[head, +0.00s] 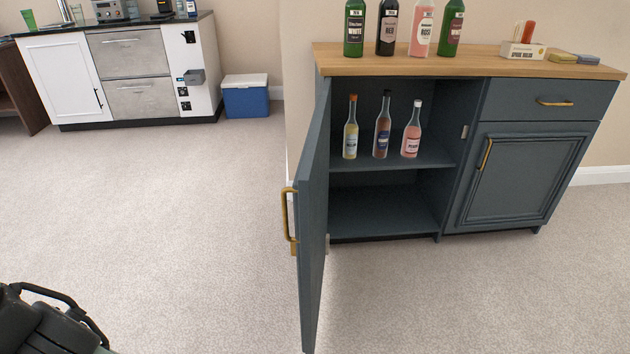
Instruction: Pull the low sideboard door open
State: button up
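The low sideboard (440,212) is dark blue-grey with a wooden top (420,62) and stands at the right of the head view. Its left door (314,220) stands wide open, swung out towards me and seen nearly edge-on. A brass handle (289,215) is on the door's outer face. The right door (512,180) is shut, with a brass handle (485,155), below a shut drawer (550,100). A dark part of my own body shows at the lower left, apart from the door. I cannot make out my gripper's fingers.
Several bottles (388,28) stand on the top, with a small box (522,50) further right. Three bottles (381,130) stand on the inner shelf. A white cabinet (66,75) and a blue cooler (246,100) are at the back left. The carpet (170,220) between is clear.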

aim_at(514, 175)
jog(key=i+j+z, duration=0.2)
jog(key=j, duration=0.25)
jog(key=i+j+z, duration=0.2)
jog(key=j, duration=0.3)
jog(key=j+z, duration=0.25)
jog(key=j, duration=0.2)
jog(key=j+z, duration=0.2)
jog(key=j, duration=0.3)
jog(key=i+l, duration=0.1)
jog(key=l, duration=0.3)
jog(key=i+l, duration=0.1)
jog(key=l, duration=0.7)
jog(key=i+l, duration=0.2)
jog(key=l, duration=0.2)
jog(key=i+l, duration=0.15)
jog(key=l, duration=0.25)
jog(key=i+l+z, duration=0.1)
jog(key=l, duration=0.25)
jog(key=i+l, duration=0.9)
jog(key=i+j, duration=0.1)
jog(key=i, duration=0.3)
